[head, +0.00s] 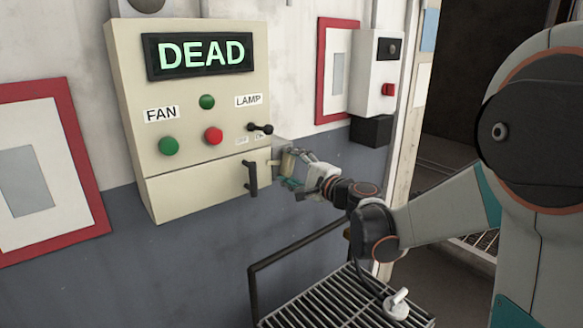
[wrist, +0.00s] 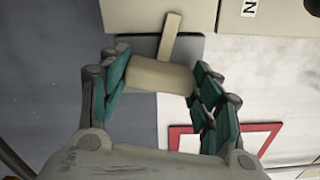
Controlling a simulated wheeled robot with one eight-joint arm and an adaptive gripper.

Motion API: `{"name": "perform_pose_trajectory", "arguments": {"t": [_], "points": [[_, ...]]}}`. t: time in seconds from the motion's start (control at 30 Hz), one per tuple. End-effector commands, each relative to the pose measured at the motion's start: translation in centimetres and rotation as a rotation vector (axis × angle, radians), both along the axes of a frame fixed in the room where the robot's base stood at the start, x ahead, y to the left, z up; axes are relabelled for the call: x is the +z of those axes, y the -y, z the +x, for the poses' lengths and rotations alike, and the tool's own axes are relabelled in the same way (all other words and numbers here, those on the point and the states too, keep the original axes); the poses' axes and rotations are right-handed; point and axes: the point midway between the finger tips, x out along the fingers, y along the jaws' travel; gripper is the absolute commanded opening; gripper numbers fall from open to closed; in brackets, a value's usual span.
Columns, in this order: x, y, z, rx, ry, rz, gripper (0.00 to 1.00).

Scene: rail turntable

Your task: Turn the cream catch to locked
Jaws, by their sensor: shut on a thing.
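The cream catch (head: 287,162) is mounted on the wall just right of the cream control box. In the wrist view, it is a cream block (wrist: 160,77) on a grey plate (wrist: 192,48), with a thin tab (wrist: 172,37) reaching up toward the box edge and leaning slightly right. My gripper (head: 291,170) is at the catch, with its teal-padded fingers on either side of the block. It is shut on the block in the wrist view (wrist: 163,84). No locked marking is legible.
The cream box (head: 190,110) carries a DEAD display (head: 200,55), FAN and LAMP labels, round buttons and a black lever (head: 260,128). A black handle (head: 250,178) juts out close left of my gripper. A metal grate (head: 340,300) with a rail lies below.

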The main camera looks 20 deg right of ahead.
Motion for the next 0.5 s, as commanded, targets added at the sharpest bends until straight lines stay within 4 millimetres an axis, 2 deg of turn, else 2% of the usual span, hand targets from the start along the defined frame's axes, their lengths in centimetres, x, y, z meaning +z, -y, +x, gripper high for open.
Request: {"name": "perform_pose_trajectory", "arguments": {"t": [0.2, 0.5], "points": [[-0.04, -0.01, -0.02, 0.000, 0.057, -0.129, 0.34], [-0.04, -0.02, -0.03, 0.000, 0.097, -0.223, 0.34]]}}
